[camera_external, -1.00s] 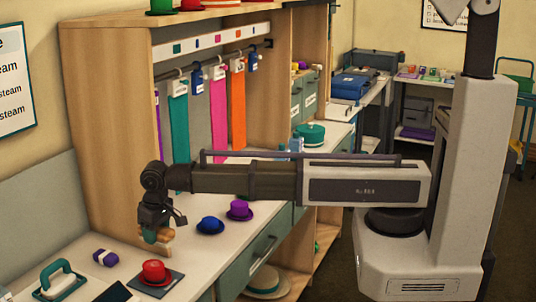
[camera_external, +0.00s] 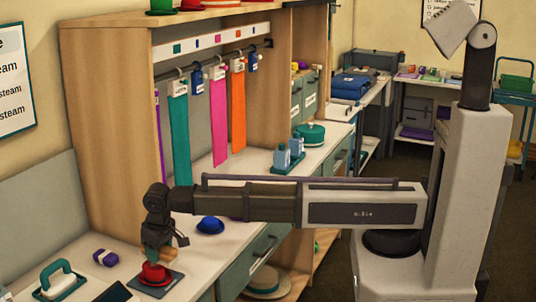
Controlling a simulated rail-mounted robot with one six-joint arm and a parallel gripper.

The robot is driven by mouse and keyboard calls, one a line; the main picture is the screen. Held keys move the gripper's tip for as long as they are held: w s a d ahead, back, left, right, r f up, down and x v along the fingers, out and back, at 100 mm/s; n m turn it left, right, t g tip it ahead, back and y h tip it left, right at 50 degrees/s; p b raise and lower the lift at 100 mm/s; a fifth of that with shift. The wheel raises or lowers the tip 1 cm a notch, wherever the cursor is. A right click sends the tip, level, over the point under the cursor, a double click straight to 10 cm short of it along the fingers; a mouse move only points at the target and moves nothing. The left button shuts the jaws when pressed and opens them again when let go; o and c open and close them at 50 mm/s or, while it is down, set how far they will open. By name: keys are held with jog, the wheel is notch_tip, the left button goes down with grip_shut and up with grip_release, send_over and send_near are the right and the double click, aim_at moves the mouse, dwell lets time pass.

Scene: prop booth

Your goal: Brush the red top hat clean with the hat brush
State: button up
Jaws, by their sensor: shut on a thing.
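The red top hat (camera_external: 156,274) stands upright on a dark square mat (camera_external: 172,283) near the front of the white counter. My gripper (camera_external: 161,247) points down over the hat and is shut on the hat brush (camera_external: 159,257), a small wooden-brown piece. The brush is right at the top of the hat; I cannot tell whether it touches. The far side of the brush and part of the hat's crown are hidden.
A blue hat (camera_external: 210,226) lies right of the gripper. Hanging scarves (camera_external: 179,135) are behind. My arm mostly covers a purple hat.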

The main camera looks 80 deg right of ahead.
aim_at(142, 251)
notch_tip(142, 251, down, 3)
jog(key=shift+r+b, duration=0.15)
jog(key=shift+b, duration=0.85)
jog(key=shift+w+d+r, duration=0.1)
jog(key=shift+w+r, duration=0.2)
jog(key=shift+w, duration=0.2)
jog(key=shift+w+d, duration=0.25)
jog(key=shift+w, duration=0.6)
jog(key=shift+w+d, duration=0.2)
jog(key=shift+w, duration=0.6)
jog(key=shift+w+d, duration=0.25)
jog(key=shift+w, duration=0.6)
jog(key=s, duration=0.2)
jog(key=s+a, duration=0.1)
jog(key=s, duration=0.3)
jog(key=shift+s+a+p, duration=0.2)
jog(key=shift+a+p, duration=0.1)
jog(key=shift+a, duration=0.05)
notch_tip(142, 251, up, 2)
jog(key=shift+w+r+p, duration=0.1)
jog(key=shift+w+p, duration=0.05)
jog(key=shift+p, duration=0.95)
notch_tip(142, 251, up, 5)
jog(key=p, duration=0.5)
jog(key=shift+r, duration=0.15)
